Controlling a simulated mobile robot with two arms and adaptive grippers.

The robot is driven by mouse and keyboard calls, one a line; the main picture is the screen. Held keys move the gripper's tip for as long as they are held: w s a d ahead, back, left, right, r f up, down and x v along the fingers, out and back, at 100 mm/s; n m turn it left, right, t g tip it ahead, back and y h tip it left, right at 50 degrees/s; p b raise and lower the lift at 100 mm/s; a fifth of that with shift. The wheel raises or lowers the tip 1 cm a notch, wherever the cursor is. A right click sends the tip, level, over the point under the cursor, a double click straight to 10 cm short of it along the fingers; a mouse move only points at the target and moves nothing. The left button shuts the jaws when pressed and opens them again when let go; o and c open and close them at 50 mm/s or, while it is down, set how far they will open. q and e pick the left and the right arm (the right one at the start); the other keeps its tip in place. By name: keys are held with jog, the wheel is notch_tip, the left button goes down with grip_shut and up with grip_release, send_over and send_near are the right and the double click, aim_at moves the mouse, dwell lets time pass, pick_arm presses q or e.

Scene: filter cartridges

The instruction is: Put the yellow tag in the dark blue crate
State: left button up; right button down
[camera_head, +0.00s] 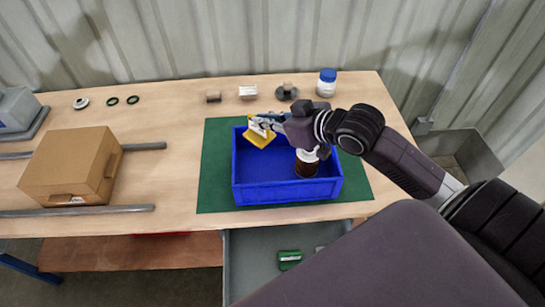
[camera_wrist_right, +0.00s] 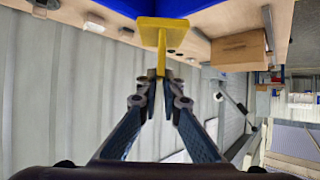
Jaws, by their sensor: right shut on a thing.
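The yellow tag (camera_head: 258,136) is a flat plate with a stem, held by my right gripper (camera_head: 267,125) over the back left part of the dark blue crate (camera_head: 287,193). In the right wrist view the gripper (camera_wrist_right: 160,80) is shut on the stem of the yellow tag (camera_wrist_right: 162,30), and the crate (camera_wrist_right: 205,18) shows behind the plate. The crate sits on a green mat (camera_head: 214,160). A brown cartridge with a white top (camera_head: 306,163) stands in its right part, partly hidden by my gripper. My left gripper is not in view.
A cardboard box (camera_head: 72,167) lies between metal rails at the left. Several small parts and a blue-lidded jar (camera_head: 327,82) stand along the table's back. A grey bin (camera_head: 250,260) with a green item (camera_head: 290,260) is below the front edge.

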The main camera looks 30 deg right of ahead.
notch_tip(320, 180, down, 16)
jog(key=shift+f+p, duration=0.25)
jog(key=shift+p, duration=0.1)
jog(key=shift+f, duration=0.1)
jog(key=c, duration=2.1)
grip_release()
jog(key=v, duration=1.2)
jog(key=shift+b, duration=0.4)
